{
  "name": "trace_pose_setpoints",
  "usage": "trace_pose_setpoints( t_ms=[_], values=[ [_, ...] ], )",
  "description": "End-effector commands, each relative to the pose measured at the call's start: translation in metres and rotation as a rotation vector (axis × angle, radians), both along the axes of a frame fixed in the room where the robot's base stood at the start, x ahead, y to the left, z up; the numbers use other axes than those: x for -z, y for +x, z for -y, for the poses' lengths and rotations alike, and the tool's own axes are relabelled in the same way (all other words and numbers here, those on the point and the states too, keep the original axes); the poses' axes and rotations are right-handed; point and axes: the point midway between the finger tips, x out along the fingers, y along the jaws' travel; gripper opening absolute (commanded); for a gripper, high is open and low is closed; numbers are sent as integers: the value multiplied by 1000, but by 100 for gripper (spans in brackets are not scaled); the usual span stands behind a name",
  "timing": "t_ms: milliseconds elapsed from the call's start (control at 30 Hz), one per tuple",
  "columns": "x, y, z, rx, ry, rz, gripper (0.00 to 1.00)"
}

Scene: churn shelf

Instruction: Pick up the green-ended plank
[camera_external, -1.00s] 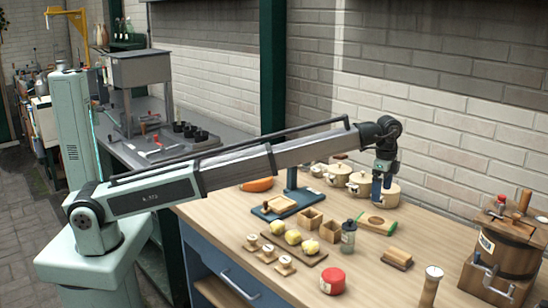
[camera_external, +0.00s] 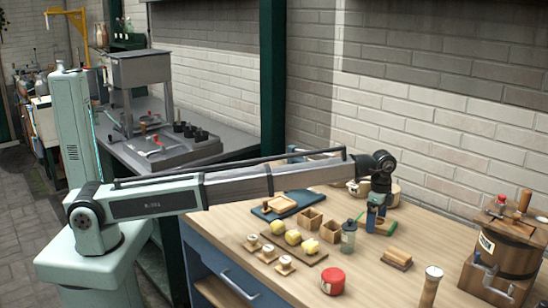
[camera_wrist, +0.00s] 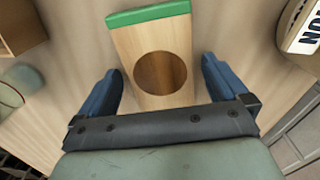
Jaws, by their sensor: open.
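The green-ended plank (camera_wrist: 135,47) lies on the table in the wrist view, pale wood with a round hole and a green strip across its far end. In the external view the plank (camera_external: 386,229) is partly hidden by my gripper. My gripper (camera_wrist: 161,68) is open, with one blue finger to the left of the plank and one to the right. Both fingers look apart from the plank's sides. In the external view my gripper (camera_external: 374,222) is low, right over the plank. The plank's near end is hidden by the gripper body.
A dark bottle (camera_external: 348,238) and small wooden boxes (camera_external: 311,219) stand left of the plank. A wooden block (camera_external: 397,258) lies in front. A round pot (camera_wrist: 302,30) with lettering is at upper right in the wrist view. The brick wall (camera_external: 450,130) stands behind.

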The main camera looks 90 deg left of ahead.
Motion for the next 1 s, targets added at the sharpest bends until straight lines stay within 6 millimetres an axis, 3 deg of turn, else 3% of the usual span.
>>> trace_pose_setpoints(
  t_ms=[200,800,1000],
  values=[
    [1,0,0,0,0,0,100],
    [0,0,0,0,-1,1,43],
    [0,0,0,0,0,1,42]
  ],
)
